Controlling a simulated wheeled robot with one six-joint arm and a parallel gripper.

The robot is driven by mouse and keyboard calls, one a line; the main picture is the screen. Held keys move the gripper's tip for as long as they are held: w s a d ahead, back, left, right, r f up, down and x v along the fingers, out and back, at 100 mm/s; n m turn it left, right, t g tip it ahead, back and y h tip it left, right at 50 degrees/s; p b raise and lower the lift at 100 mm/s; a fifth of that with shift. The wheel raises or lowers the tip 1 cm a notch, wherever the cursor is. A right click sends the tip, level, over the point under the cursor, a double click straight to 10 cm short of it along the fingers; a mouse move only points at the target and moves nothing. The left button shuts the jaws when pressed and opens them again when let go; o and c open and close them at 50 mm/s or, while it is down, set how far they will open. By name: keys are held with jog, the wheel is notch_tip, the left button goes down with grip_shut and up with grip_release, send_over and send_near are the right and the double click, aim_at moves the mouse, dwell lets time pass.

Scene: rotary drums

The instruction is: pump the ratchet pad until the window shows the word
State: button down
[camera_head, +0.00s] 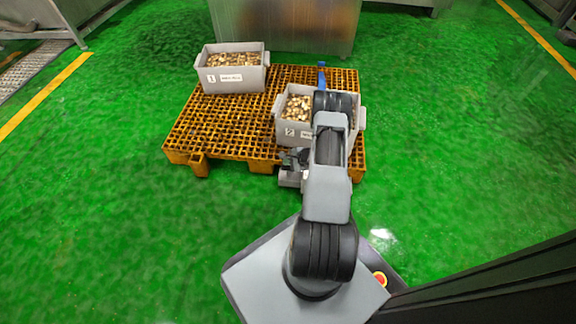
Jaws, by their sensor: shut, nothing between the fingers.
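I make out neither a ratchet pad nor a window with a word in the head view. My arm rises from the bottom middle and reaches over the front right of an orange pallet (222,135). Dark and light grey parts show just left of the arm at the pallet's front edge and look like my wrist. I cannot make out my gripper's fingertips there, nor anything they touch. A small upright blue piece (321,76) shows just beyond the arm's far end; I cannot tell what it belongs to.
A grey crate marked 1 (232,77) stands at the pallet's back left. A grey crate marked 2 (291,131) stands at its right, partly behind my arm. Both hold brownish pieces. A metal housing (285,27) stands behind. Green floor (100,200) is open on the left.

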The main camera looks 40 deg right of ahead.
aim_at(289, 167)
jog(key=shift+f+b, duration=0.35)
jog(key=shift+f, duration=0.8)
dwell(0.7)
jog(key=shift+s+a+f, duration=0.1)
jog(key=shift+s+f, duration=0.1)
jog(key=shift+f, duration=0.5)
dwell(0.4)
jog(key=shift+r, duration=0.25)
jog(key=shift+s+a+r+p, duration=0.1)
jog(key=shift+s+r+p, duration=0.05)
jog(key=shift+r+p, duration=1.2)
jog(key=shift+r, duration=0.7)
jog(key=shift+r+p, duration=1.6)
jog(key=shift+r, duration=0.9)
